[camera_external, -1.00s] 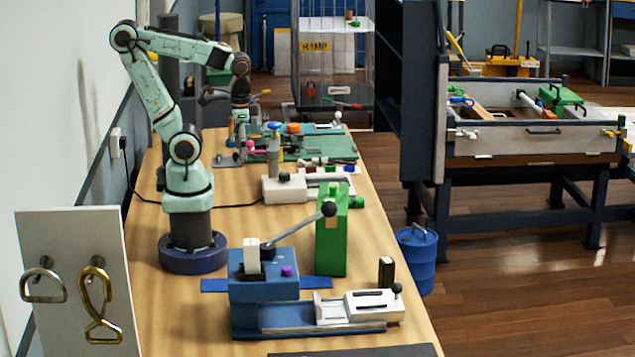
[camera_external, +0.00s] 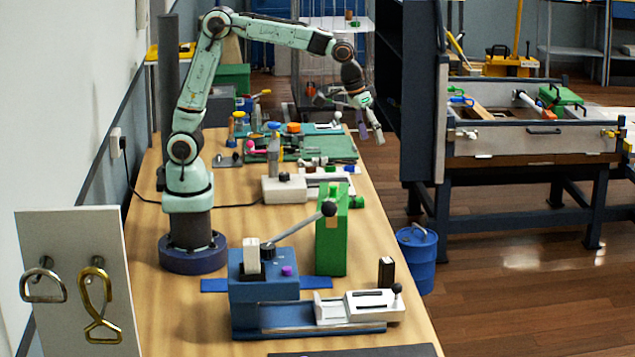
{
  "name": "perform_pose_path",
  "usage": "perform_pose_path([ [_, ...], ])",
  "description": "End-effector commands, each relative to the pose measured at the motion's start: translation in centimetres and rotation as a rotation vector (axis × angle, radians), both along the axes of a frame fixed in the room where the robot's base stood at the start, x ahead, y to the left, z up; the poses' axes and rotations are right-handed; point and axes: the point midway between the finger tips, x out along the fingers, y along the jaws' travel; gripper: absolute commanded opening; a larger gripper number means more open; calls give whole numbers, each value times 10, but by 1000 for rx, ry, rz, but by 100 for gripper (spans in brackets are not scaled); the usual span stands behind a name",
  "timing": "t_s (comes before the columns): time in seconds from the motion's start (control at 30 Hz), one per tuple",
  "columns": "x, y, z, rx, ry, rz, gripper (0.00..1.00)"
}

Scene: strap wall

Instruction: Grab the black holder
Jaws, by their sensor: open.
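My gripper (camera_external: 371,137) is open and empty, high above the far right edge of the wooden bench, with its fingers pointing down. A black socket-like piece (camera_external: 268,253) sits on top of the blue fixture, beside a white block. Black pegs (camera_external: 98,262) on the white panel carry metal rings. I cannot tell which of these black things is the holder. My gripper is well apart from all of them.
The blue fixture (camera_external: 262,290) has a black-knobbed lever (camera_external: 328,209) rising beside a green box (camera_external: 332,240). A white slide (camera_external: 362,305) extends right from the fixture. Several tools and a green mat (camera_external: 335,148) cover the far bench. A dark cabinet (camera_external: 425,120) stands right of my gripper.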

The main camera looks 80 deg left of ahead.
Motion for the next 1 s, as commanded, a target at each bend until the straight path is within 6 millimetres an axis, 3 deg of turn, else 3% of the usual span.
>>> perform_pose_path([
  [0.03, 21, -19, -24, -3, 27, -24, 63],
  [0.1, 42, -44, -57, -3, 64, -57, 63],
  [0.17, 51, -64, -89, 5, 103, -93, 63],
  [0.3, 48, -94, -158, 34, 212, -156, 63],
  [0.4, 34, -103, -193, 57, 282, -184, 63],
  [0.53, 24, -111, -213, 70, 312, -206, 63],
  [0.8, 24, -111, -253, 71, 312, -206, 63],
  [1.0, 25, -111, -272, 69, 309, -206, 63],
])
